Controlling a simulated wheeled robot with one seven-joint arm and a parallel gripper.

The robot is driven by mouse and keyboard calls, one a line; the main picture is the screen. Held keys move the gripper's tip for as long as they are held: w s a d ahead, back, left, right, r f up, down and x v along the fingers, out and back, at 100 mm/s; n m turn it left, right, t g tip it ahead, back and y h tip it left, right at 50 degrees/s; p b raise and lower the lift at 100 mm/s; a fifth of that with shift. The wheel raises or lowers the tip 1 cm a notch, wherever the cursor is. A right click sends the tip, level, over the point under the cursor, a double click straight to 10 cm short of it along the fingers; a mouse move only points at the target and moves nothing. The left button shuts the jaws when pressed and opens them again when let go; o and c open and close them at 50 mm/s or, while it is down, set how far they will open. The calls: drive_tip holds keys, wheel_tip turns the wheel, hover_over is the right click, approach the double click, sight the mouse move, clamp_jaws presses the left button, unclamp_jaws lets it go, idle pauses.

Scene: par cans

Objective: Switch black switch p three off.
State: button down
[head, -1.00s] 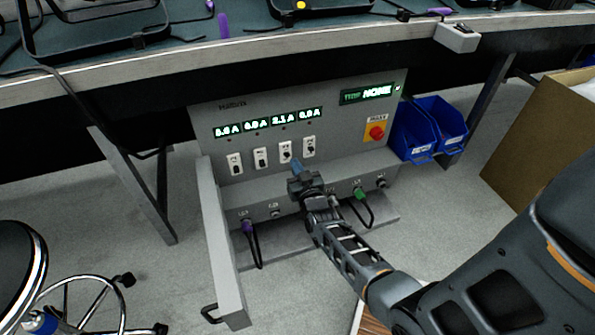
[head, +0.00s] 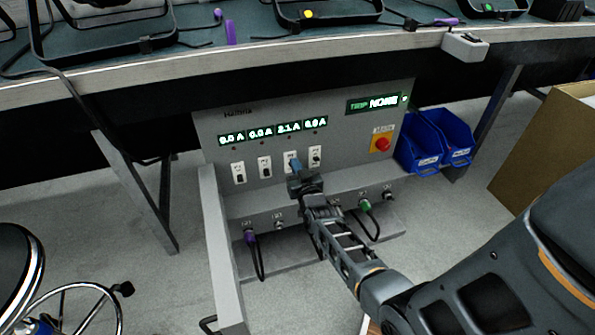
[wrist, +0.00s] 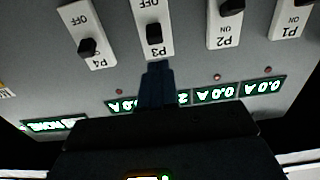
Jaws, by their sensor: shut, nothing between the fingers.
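The grey power panel (head: 225,150) stands under the bench with a row of white switch plates. The P3 switch (head: 289,156) is third from the left, partly hidden by my gripper. In the wrist view, which is upside down, its black lever (wrist: 155,33) sits at the end by the P3 label, away from OFF. My gripper (head: 295,166) is shut and empty, its blue tips (wrist: 157,72) just at the label end of the P3 plate. I cannot tell whether they touch it. The third display (head: 289,127) reads 2.1 A.
The P4 switch (wrist: 87,47) and P2 switch (wrist: 231,6) flank P3 closely. A red button (head: 381,144) is on the panel's right. Plugged cables (head: 254,250) hang below. Blue bins (head: 420,140) stand at right, and the bench edge (head: 230,68) overhangs.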

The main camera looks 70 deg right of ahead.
drive_tip(key=shift+f+b+x, duration=0.2)
drive_tip(key=shift+b+x, duration=0.5)
drive_tip(key=shift+x, duration=0.55)
drive_tip(key=v, duration=0.1)
drive_tip(key=p+v, duration=0.1)
drive_tip(key=v, duration=0.3)
drive_tip(key=shift+f+p, duration=0.4)
